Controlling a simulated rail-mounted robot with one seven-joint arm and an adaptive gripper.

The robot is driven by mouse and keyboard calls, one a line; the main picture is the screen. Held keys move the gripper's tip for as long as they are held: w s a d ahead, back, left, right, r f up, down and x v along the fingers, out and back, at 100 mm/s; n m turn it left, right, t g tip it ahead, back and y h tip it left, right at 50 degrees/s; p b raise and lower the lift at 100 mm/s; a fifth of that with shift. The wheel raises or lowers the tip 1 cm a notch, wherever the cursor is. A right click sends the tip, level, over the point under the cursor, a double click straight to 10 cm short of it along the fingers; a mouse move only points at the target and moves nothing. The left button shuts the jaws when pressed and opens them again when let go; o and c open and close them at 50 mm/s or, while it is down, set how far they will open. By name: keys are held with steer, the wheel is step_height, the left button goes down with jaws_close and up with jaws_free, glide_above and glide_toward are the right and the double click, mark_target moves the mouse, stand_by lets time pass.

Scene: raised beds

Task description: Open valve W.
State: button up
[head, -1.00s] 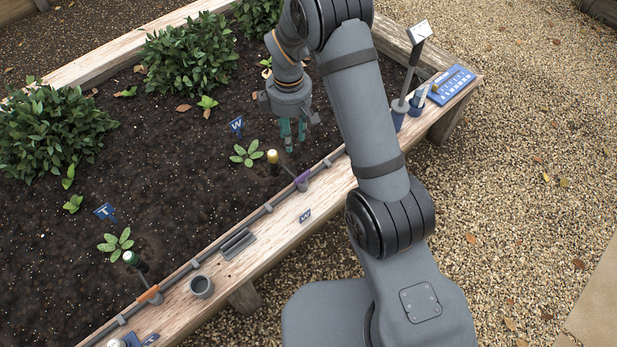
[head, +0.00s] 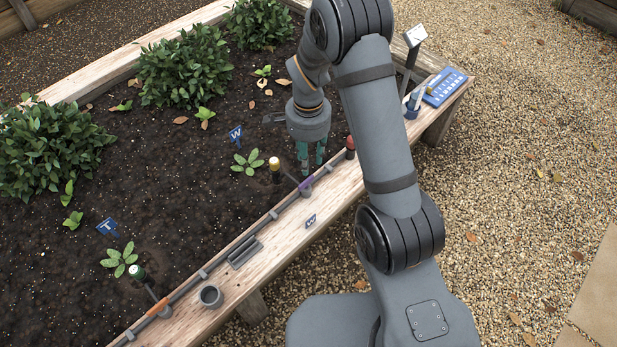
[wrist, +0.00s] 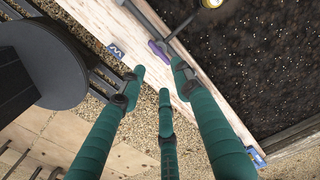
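Valve W has a purple handle (head: 306,183) on the dark pipe along the bed's near timber edge. In the wrist view the purple handle (wrist: 159,50) appears to lie along the pipe, across the thin branch leading to a yellow-capped post (head: 275,164). A small W tag (head: 310,220) is on the timber beside it, and a blue W sign (head: 236,133) stands in the soil. My gripper (head: 311,166) points down above the edge, just behind the valve in the head view. Its teal fingers (wrist: 160,78) are spread and empty, apart from the handle.
An orange handle (head: 158,309) sits further left on the pipe, near a green-capped post (head: 137,272). A grey cup (head: 210,296) and dark bars (head: 244,251) are on the timber. A blue tray (head: 445,87) is at the far end.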

mark_target(308, 180)
step_height(308, 180, down, 9)
steer(key=shift+r+b, duration=0.1)
steer(key=shift+b, duration=0.9)
steer(key=c, duration=0.8)
jaws_close()
